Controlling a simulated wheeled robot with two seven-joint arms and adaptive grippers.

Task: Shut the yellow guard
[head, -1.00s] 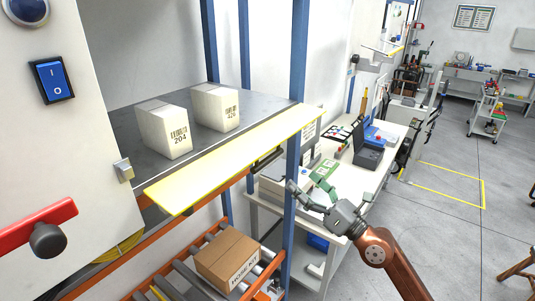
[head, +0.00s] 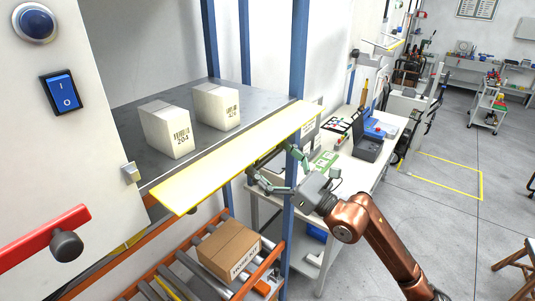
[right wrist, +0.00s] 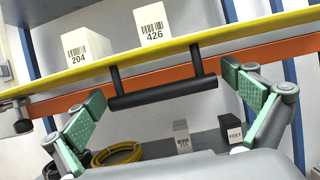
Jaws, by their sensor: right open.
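The yellow guard (head: 240,158) is a flat panel lying out nearly level along the front edge of the grey shelf, so it stands open. In the right wrist view its yellow edge (right wrist: 185,43) crosses the picture, with a black bar handle (right wrist: 162,93) hanging below it. My right gripper (head: 274,168) is open beneath the guard's right part, close to the handle. In the right wrist view its green-padded fingers (right wrist: 164,88) are spread to either side of the handle, with no contact visible. My left gripper is not in view.
Two white boxes, 204 (head: 168,130) and 426 (head: 216,106), stand on the shelf (head: 140,112) behind the guard. A blue post (head: 298,60) rises beside my right gripper. A roller conveyor with a brown box (head: 229,248) is below. A red lever (head: 40,240) is at left.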

